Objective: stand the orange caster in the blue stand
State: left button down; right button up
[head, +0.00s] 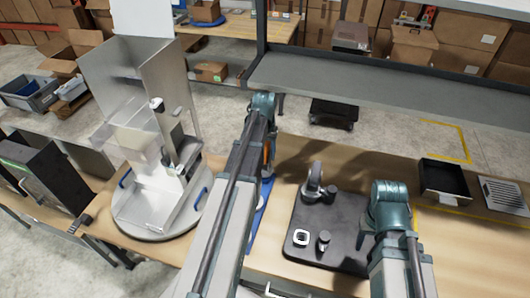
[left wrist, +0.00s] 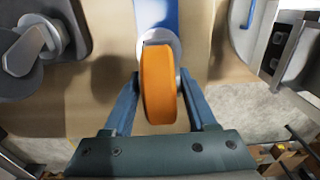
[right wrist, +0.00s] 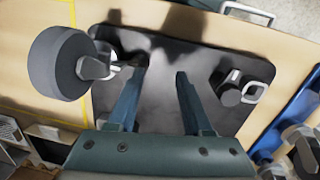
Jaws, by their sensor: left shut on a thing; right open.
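The orange caster (left wrist: 158,88) is held between the fingers of my left gripper (left wrist: 157,78), its wheel facing the left wrist camera. In the head view a sliver of the caster (head: 266,152) shows beside my left arm, which hides the rest. A blue strip (left wrist: 167,14), which seems to be the blue stand, lies beyond the caster with a pale round part at its near end. It also shows beside my arm in the head view (head: 260,217). I cannot tell whether caster and stand touch. My right gripper (right wrist: 161,73) is open and empty above a dark board.
The dark board (head: 303,252) carries a large grey caster (head: 314,182) and smaller pale parts. A metal dispenser on a round turntable (head: 143,226) stands left of my left arm. A black tray (head: 443,180) lies at the right. Bare tabletop shows behind the board.

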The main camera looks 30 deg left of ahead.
pick_arm(q)
jog(key=shift+f+b, duration=1)
jog(key=shift+f, duration=0.05)
jog(key=shift+c, duration=0.6)
grip_release()
jog(key=shift+r, duration=0.1)
jog(key=shift+r, duration=0.1)
notch_tip(320, 180, up, 14)
jog(key=p, duration=1.4)
jog(key=shift+s, duration=0.1)
jog(key=shift+f, duration=0.2)
